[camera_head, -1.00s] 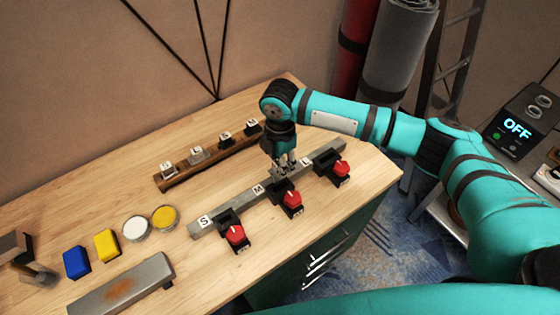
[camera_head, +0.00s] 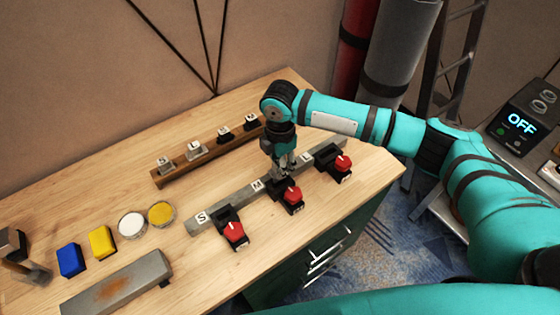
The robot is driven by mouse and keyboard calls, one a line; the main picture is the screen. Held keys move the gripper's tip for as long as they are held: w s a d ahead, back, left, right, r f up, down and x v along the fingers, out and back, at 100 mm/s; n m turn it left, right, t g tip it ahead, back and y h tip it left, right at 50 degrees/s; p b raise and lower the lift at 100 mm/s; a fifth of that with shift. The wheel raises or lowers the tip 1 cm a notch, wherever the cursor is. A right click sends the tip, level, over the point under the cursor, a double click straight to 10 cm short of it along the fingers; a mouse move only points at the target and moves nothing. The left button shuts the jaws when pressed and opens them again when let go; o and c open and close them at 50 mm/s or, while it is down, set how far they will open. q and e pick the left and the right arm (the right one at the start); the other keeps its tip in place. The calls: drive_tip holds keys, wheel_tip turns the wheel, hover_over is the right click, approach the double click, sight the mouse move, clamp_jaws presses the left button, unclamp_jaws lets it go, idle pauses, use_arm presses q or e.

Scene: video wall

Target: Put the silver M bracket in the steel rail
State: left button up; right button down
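The grey steel rail (camera_head: 236,201) lies diagonally on the wooden table, with S, M and L labels and red-knobbed clamps along its near side. My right gripper (camera_head: 284,169) points down over the middle of the rail, just right of the M label and behind the middle clamp. Its fingertips are small and dark against the rail. I cannot tell whether they hold a bracket or touch the rail. Silver brackets (camera_head: 196,149) and black brackets (camera_head: 224,134) stand on a brown wooden rack (camera_head: 176,178) behind the rail. Their letters are too small to read surely. My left gripper is out of view.
Red-knobbed clamps (camera_head: 234,231) line the rail's near side. A rusty steel bar (camera_head: 118,286), blue block (camera_head: 70,260), yellow block (camera_head: 102,242) and two round tins (camera_head: 131,225) lie at left. Bare table lies between rack and rail.

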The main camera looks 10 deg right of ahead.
drive_tip(key=shift+f+p, duration=0.25)
drive_tip(key=shift+p, duration=0.1)
idle(0.5)
drive_tip(key=shift+f, duration=0.2)
idle(0.4)
drive_tip(key=shift+f, duration=0.6)
drive_tip(key=shift+f+b, duration=0.2)
drive_tip(key=shift+b, duration=0.1)
drive_tip(key=shift+f, duration=0.55)
drive_tip(key=shift+f, duration=0.35)
idle(0.4)
drive_tip(key=shift+f+b, duration=0.35)
drive_tip(key=shift+f, duration=0.1)
